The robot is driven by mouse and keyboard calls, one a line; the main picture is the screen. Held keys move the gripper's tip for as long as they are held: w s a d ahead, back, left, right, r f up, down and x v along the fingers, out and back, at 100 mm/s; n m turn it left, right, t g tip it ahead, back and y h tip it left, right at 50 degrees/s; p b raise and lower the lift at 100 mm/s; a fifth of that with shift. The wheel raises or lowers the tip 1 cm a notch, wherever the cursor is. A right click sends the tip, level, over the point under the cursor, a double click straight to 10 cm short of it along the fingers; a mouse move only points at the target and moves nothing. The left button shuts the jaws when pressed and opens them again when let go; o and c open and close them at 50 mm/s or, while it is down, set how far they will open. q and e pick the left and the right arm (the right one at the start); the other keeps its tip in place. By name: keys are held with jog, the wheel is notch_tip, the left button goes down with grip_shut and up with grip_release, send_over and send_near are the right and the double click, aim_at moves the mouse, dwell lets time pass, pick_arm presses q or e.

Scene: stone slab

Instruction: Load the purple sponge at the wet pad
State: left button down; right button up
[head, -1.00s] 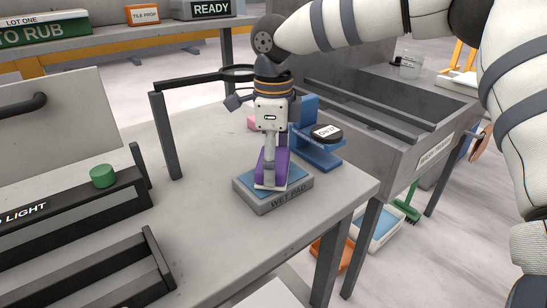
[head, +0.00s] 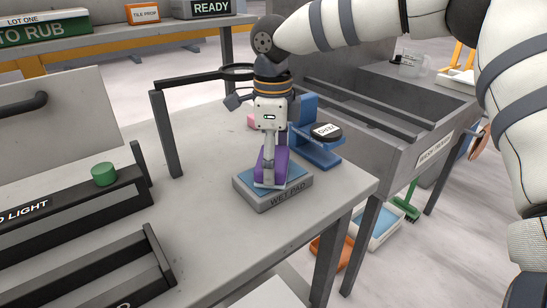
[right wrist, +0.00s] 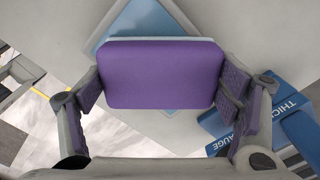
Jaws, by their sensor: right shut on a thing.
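The purple sponge (head: 280,166) is a rounded block in my right gripper (head: 267,176), directly over the wet pad. In the right wrist view the sponge (right wrist: 160,74) fills the space between the two fingers, its broad purple face towards the camera. The wet pad (head: 300,191) is a grey block with a light blue top on the table corner. Its blue top also shows behind the sponge in the right wrist view (right wrist: 150,18). The sponge's lower end appears to be at the pad's surface, but the fingers partly hide the contact. My left gripper is not in view.
A blue thickness gauge (head: 318,153) with a black disc stands close behind the pad, with a pink piece (head: 253,121) nearby. A black-armed magnifier (head: 172,135) stands to the left. A grey basin (head: 420,150) lies right.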

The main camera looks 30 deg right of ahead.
jog(key=shift+f, duration=0.1)
dwell(0.4)
notch_tip(320, 180, up, 5)
jog(key=shift+r+p, duration=0.1)
jog(key=shift+p, duration=0.5)
jog(key=shift+r, duration=1)
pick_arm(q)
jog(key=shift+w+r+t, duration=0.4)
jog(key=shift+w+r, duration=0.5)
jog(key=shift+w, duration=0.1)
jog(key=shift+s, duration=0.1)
pick_arm(e)
jog(key=shift+f, duration=0.1)
